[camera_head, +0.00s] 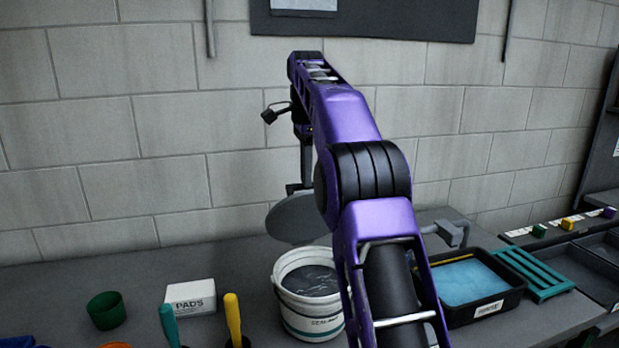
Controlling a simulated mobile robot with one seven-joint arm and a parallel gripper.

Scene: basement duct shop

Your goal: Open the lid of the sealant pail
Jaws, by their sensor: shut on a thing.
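The white sealant pail (318,327) stands on the bench near the middle, partly hidden on its right by my arm. Its mouth is uncovered and dark grey sealant shows inside. A round grey lid (290,222) is up behind the pail's rim, tilted, with its right part hidden behind my arm. My gripper (297,188) points down at the lid's upper edge and is shut on it. The exact contact is small and partly hidden by my arm.
A white pads box (190,298), a green cup (106,311) and two upright handles, teal (168,325) and yellow (232,315), stand left of the pail. A black tray (508,301) with blue contents and a green rack (535,274) lie right. A block wall (100,190) rises behind.

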